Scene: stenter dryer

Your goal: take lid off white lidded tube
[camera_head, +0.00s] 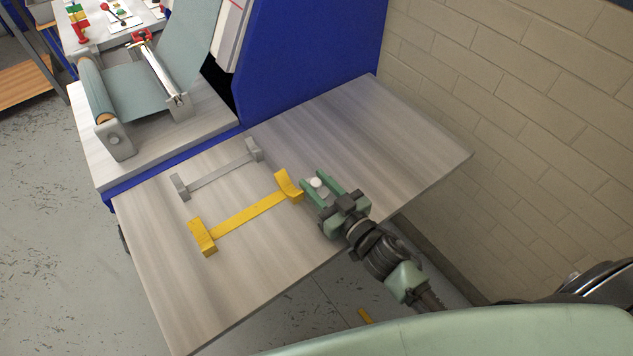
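The white lidded tube shows only as a small white round top (317,183), seen from above near the right end of a yellow rack. My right gripper (319,184) reaches in from the lower right, with one green finger on each side of this white top. The fingers sit very close to it, but I cannot tell whether they touch it. The lower part of the tube is hidden by the fingers, and the seam of the lid cannot be made out. My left gripper is out of view.
The yellow rack (248,215) and a grey rack (217,176) stand on the wooden table (385,145). A blue machine panel (312,55) rises behind it. A roller with grey-green fabric (140,92) is at upper left. A brick wall (520,110) bounds the right. The table's right part is clear.

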